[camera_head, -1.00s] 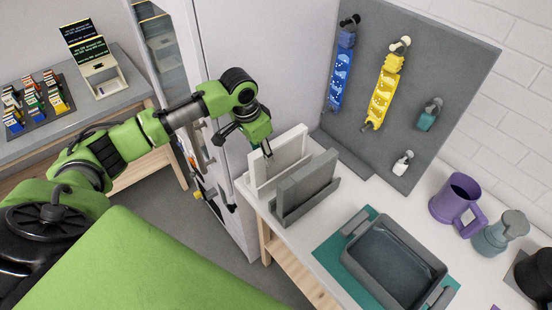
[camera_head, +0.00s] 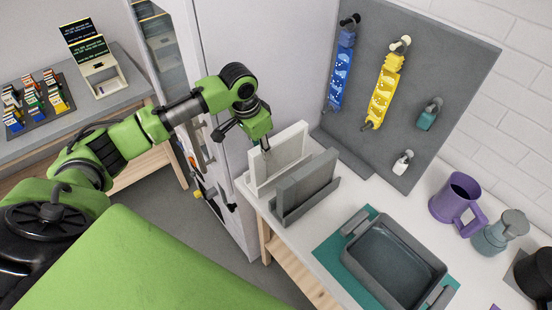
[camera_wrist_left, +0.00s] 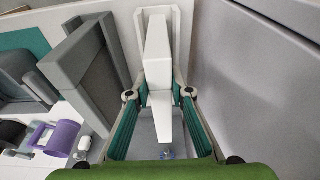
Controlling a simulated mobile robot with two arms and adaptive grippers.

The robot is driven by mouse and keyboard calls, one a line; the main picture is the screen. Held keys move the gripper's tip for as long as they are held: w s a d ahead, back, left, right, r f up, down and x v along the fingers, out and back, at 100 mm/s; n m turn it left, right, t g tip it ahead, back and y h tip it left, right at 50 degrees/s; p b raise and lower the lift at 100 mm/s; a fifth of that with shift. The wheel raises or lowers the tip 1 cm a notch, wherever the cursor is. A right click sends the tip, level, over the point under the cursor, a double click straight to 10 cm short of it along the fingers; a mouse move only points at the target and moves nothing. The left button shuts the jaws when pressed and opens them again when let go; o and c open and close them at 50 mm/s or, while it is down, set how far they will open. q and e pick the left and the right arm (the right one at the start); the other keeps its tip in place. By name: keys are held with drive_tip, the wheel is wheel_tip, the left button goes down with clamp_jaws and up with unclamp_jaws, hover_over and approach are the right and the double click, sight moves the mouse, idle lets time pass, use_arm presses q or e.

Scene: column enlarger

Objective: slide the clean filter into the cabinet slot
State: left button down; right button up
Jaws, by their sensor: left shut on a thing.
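A white filter (camera_head: 283,153) stands upright in a white holder (camera_head: 262,190) on the counter, close to the cabinet. My left gripper (camera_head: 265,146) is at the filter's top edge, pointing down. In the left wrist view the gripper (camera_wrist_left: 160,100) is shut on the white filter (camera_wrist_left: 158,50), with a finger on each side. A grey filter (camera_head: 306,181) stands in a grey holder (camera_head: 290,218) beside it, also in the left wrist view (camera_wrist_left: 85,85). The tall pale cabinet (camera_head: 260,50) is behind the gripper; I cannot make out its slot. My right gripper is not in view.
A grey tray (camera_head: 362,222) sits on a teal mat (camera_head: 330,254). A purple mug (camera_head: 446,207) and a grey-green container (camera_head: 495,238) stand to the right. A grey pegboard (camera_head: 385,150) holds blue and yellow items. The strip of counter before the pegboard is clear.

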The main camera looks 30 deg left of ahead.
use_arm(q)
drive_tip(key=shift+r, duration=3.5)
drive_tip(key=shift+f, duration=0.1)
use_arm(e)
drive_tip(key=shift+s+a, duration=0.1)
